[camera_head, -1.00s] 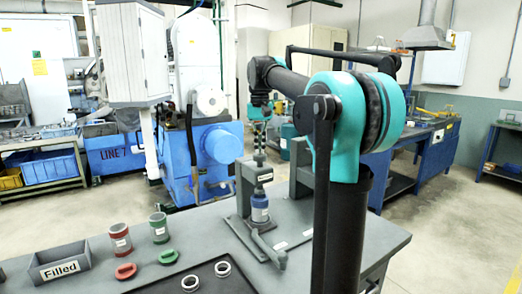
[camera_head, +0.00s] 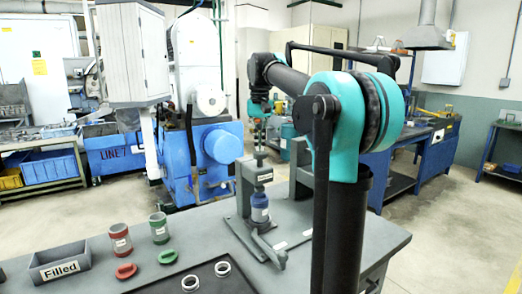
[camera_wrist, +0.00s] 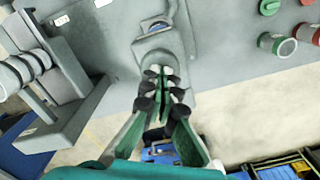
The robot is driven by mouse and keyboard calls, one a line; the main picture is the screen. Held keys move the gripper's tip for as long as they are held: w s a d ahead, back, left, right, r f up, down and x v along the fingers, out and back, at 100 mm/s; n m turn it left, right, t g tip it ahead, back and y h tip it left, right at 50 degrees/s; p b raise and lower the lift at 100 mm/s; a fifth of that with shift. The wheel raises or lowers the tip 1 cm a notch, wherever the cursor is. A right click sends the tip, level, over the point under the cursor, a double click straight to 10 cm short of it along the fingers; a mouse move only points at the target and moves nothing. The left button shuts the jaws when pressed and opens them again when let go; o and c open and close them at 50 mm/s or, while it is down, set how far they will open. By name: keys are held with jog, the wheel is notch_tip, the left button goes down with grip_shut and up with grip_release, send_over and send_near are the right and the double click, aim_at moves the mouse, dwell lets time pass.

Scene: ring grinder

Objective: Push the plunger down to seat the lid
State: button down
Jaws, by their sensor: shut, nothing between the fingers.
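The press (camera_head: 244,190) stands on the grey bench, with its plunger (camera_head: 260,158) rising from the labelled head. A blue container (camera_head: 260,212) stands upright under the head. The lid cannot be told apart from the container at this size. My gripper (camera_head: 259,147) is shut and empty, pointing down just above the plunger top. Whether the tips touch the plunger is not clear. In the wrist view, my gripper (camera_wrist: 163,72) has its fingers together over the grey press, and a blue round part (camera_wrist: 157,27) shows beyond the tips.
White rings lie on a dark tray (camera_head: 232,284). A grey bracket (camera_head: 301,177) stands right of the press.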

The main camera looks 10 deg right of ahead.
notch_tip(320, 180, up, 8)
jog(key=shift+f, duration=0.15)
dwell(0.8)
